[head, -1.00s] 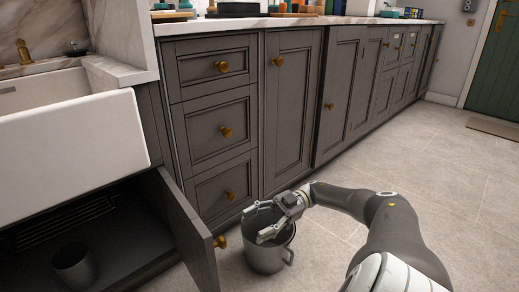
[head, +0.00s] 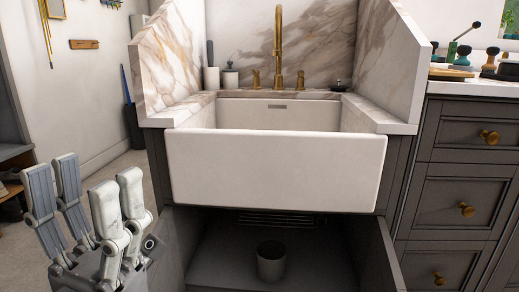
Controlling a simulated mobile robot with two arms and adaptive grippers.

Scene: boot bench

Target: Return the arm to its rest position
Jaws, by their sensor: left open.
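My left gripper (head: 92,178) is at the lower left of the head view, with its grey fingers pointing up. It is open, and nothing shows between the fingers. It stands to the left of the under-sink cabinet, and I cannot tell whether it is clear of the open door there. Most of the left arm is hidden below the frame edge. My right arm and gripper are not in view.
The white sink (head: 275,165) juts out above the open cabinet, where a grey cup (head: 271,262) stands. Cabinet doors stand open on both sides, the right door (head: 375,255) near the drawers (head: 462,205). Floor shows at the left.

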